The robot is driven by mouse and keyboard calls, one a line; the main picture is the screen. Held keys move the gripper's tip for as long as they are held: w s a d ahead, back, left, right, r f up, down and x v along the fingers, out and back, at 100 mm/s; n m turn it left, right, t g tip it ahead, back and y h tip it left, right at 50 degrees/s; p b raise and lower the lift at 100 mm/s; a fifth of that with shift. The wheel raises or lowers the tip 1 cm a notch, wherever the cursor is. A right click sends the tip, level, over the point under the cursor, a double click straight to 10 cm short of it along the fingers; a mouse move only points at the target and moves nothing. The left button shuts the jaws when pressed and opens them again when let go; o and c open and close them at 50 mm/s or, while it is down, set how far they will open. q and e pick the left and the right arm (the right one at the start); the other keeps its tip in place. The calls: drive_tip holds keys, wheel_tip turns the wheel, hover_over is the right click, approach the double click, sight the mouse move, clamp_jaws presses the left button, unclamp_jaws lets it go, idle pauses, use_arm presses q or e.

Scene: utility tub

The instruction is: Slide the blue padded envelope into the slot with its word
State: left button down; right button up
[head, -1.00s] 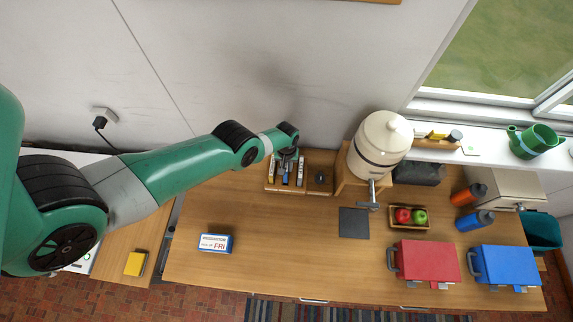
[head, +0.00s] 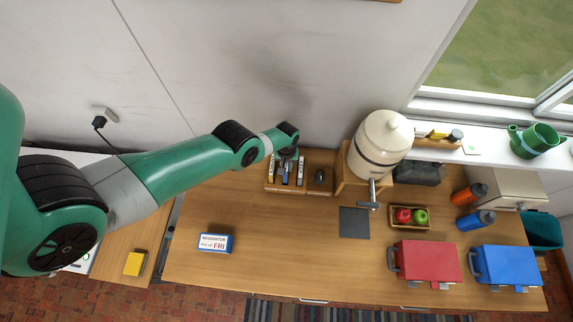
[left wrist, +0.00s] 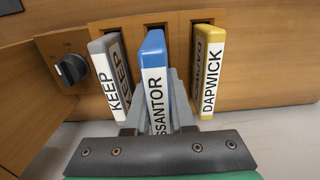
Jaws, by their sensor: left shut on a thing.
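The blue padded envelope (left wrist: 152,70) stands on edge between the fingers of my left gripper (left wrist: 157,108). Its white label shows the letters SSANTOR, and the start of the word is hidden by the gripper. In the wrist view it is between a grey piece (left wrist: 107,75) labelled KEEP and a yellow piece (left wrist: 208,70) labelled DAPWICK, each at a dark slot in a wooden rack (left wrist: 262,60). How deep the blue envelope sits in a slot cannot be told. In the head view my left gripper (head: 287,157) is over the rack. My right gripper is not in view.
A black dial (left wrist: 70,70) is on the wooden unit beside the slots. A cream water crock (head: 382,145) stands right of the rack. A white and blue card block (head: 215,242) lies on the table (head: 290,260). Red (head: 430,260) and blue (head: 507,265) boxes are at the right.

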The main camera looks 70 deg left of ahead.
use_arm(q)
drive_tip(key=shift+f+b, duration=0.65)
drive_tip(key=shift+f, duration=0.1)
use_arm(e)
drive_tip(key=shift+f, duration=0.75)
use_arm(q)
drive_tip(key=c, duration=0.7)
unclamp_jaws()
drive_tip(key=shift+s+a, duration=0.1)
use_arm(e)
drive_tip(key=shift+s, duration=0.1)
use_arm(q)
drive_tip(key=shift+r, duration=0.15)
